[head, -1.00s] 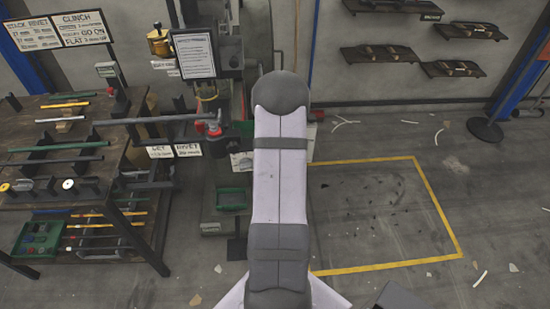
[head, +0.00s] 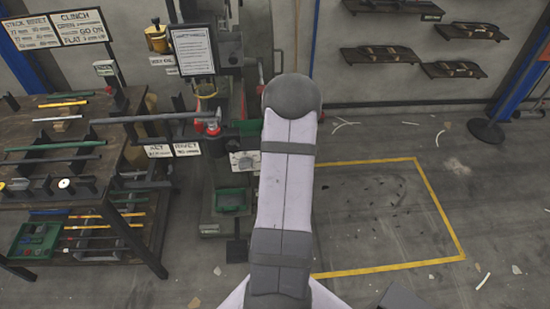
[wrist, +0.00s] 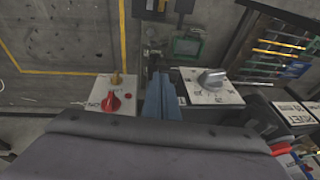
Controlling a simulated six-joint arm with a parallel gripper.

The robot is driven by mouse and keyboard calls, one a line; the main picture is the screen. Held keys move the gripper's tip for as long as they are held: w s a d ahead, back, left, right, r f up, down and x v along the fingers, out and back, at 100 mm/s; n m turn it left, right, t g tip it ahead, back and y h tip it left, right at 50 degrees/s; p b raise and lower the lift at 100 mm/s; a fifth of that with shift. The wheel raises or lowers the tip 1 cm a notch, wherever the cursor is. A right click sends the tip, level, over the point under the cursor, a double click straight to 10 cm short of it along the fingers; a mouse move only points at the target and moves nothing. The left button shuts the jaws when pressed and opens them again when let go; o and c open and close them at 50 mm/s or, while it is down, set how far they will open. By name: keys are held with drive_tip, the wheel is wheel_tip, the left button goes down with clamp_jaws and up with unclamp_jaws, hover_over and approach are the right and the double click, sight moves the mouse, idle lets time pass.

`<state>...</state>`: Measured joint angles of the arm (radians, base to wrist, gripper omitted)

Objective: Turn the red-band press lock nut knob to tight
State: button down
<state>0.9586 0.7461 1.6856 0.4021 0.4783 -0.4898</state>
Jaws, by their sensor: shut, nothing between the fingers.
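In the wrist view a grey knob (wrist: 211,79) sits on a white marked plate (wrist: 222,94), to the right of my gripper. A red knob (wrist: 111,102) sits on another white plate (wrist: 92,88), to the left. My gripper (wrist: 159,76) shows blue fingers together with nothing held, over the gap between the plates and apart from both knobs. I cannot tell which knob belongs to the red-band press, nor read its setting. In the head view a white dial plate (head: 244,161) shows beside my arm, below a red part (head: 213,127); my arm hides the gripper.
A long grey bar (head: 155,117) reaches left from the press to a cluttered workbench (head: 112,130). A green tray (head: 231,200) stands low on the press. Signs (head: 190,50) stand at the back. A yellow-outlined floor area (head: 370,210) at right is open.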

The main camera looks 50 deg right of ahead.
drive_tip(key=shift+s+d+f+b, duration=0.1)
drive_tip(key=shift+d+f+b, duration=0.1)
drive_tip(key=shift+b, duration=0.25)
drive_tip(key=shift+s+d+f+m+t+y+b, duration=0.3)
drive_tip(key=shift+f+t+y+b, duration=0.8)
drive_tip(key=shift+b, duration=1.8)
drive_tip(key=shift+s+d+f+m+t+y+b, duration=0.25)
drive_tip(key=shift+f+t+y+b, duration=0.75)
drive_tip(key=shift+b, duration=1.85)
drive_tip(key=shift+s+d+f+m+t+y+b, duration=0.3)
drive_tip(key=shift+f+t+y+b, duration=0.25)
drive_tip(key=shift+t+y+b, duration=1.7)
drive_tip(key=shift+w+a+f+g+h+b, duration=0.1)
drive_tip(key=shift+g+h+b, duration=0.15)
drive_tip(key=shift+h+b, duration=0.25)
drive_tip(key=shift+a+g+h+b, duration=0.1)
drive_tip(key=shift+g+h+b, duration=0.1)
drive_tip(key=shift+h+b, duration=0.25)
drive_tip(key=shift+d, duration=0.15)
drive_tip(key=s+d+r, duration=0.1)
drive_tip(key=s+d, duration=0.6)
drive_tip(key=s, duration=0.4)
drive_tip(key=shift+s+d+r, duration=0.15)
drive_tip(key=shift+s+d, duration=0.05)
drive_tip(key=shift+s, duration=0.1)
